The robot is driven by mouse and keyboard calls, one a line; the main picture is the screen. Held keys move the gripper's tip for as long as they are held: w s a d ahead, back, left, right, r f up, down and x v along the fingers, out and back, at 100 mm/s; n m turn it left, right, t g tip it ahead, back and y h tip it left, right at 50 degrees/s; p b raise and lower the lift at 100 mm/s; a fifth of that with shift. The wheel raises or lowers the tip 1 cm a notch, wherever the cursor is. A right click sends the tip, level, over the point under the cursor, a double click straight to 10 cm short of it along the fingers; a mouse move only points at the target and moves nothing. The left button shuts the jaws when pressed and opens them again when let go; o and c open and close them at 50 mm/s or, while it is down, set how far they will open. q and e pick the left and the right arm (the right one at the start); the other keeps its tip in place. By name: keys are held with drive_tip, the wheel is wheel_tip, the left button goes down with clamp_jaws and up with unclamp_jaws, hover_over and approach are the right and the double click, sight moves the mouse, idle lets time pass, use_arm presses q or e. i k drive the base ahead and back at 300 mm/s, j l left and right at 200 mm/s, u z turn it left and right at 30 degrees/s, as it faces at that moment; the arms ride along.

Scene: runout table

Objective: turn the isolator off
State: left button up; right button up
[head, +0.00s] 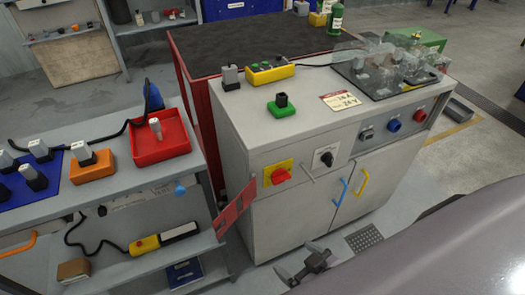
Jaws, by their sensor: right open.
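The isolator (280,175) is a red rotary handle on a yellow plate. It is on the front of the grey cabinet (236,130), near its left end. The handle looks roughly level, but its exact setting is too small to read. My right gripper (297,259) is at the bottom middle of the head view, below the isolator in the picture and apart from it. Its dark fingers are spread with nothing between them. My left gripper does not show.
A black selector knob (327,158) is right of the isolator. Blue (342,192) and yellow (360,183) handles are on the cabinet doors. A red hanging panel (235,207) is left of the cabinet front. A shelf bench with a red tray (160,151) stands left. Some floor shows before the cabinet.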

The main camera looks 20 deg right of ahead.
sight(281, 176)
drive_tip(key=l+u, duration=0.15)
drive_tip(key=l, duration=2.85)
drive_tip(key=k, duration=0.05)
